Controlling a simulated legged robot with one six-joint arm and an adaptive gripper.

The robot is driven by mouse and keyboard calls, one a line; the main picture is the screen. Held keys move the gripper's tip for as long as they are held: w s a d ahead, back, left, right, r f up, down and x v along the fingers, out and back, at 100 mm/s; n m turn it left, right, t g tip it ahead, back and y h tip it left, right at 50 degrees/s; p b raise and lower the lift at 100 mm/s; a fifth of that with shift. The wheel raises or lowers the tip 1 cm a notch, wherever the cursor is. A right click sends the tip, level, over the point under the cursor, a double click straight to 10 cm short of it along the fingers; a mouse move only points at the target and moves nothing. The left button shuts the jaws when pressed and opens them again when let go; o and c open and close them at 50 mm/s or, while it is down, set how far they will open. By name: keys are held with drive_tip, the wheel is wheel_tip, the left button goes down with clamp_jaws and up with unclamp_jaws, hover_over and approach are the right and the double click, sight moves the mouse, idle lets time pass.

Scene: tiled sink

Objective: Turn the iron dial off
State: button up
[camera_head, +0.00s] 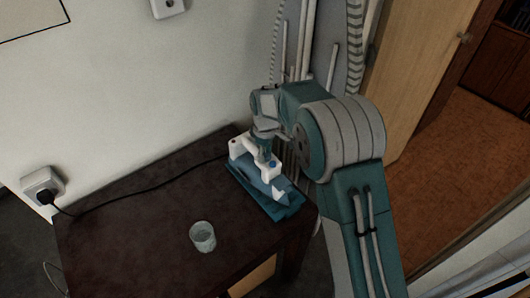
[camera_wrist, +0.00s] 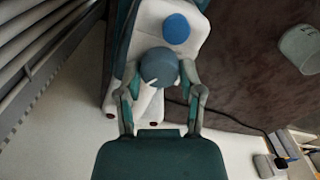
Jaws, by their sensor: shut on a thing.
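The iron (camera_head: 277,188), white and blue, lies on a teal base (camera_head: 292,212) at the right end of the dark table. My gripper (camera_head: 264,150) reaches down onto its top from above. In the wrist view, my gripper (camera_wrist: 160,84) has one finger on each side of the round blue-grey iron dial (camera_wrist: 160,66) and is shut on it. The dial has a pale pointer mark on its near side. A bright blue button (camera_wrist: 176,28) on the white iron body sits just beyond the dial. In the head view the gripper hides the dial.
A glass (camera_head: 203,237) stands on the dark table (camera_head: 130,222), front left of the iron. A black cord (camera_head: 150,189) runs across the table to a wall socket (camera_head: 42,184). Pipes stand close behind my arm, and an open wooden door (camera_head: 425,70) is at the right.

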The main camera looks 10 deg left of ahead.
drive_tip(key=shift+f, duration=0.15)
drive_tip(key=o, duration=1.1)
drive_tip(key=shift+o, duration=0.2)
drive_tip(key=shift+r, duration=0.2)
wheel_tip(320, 180, up, 12)
drive_tip(key=shift+f, duration=0.15)
drive_tip(key=shift+w, duration=0.1)
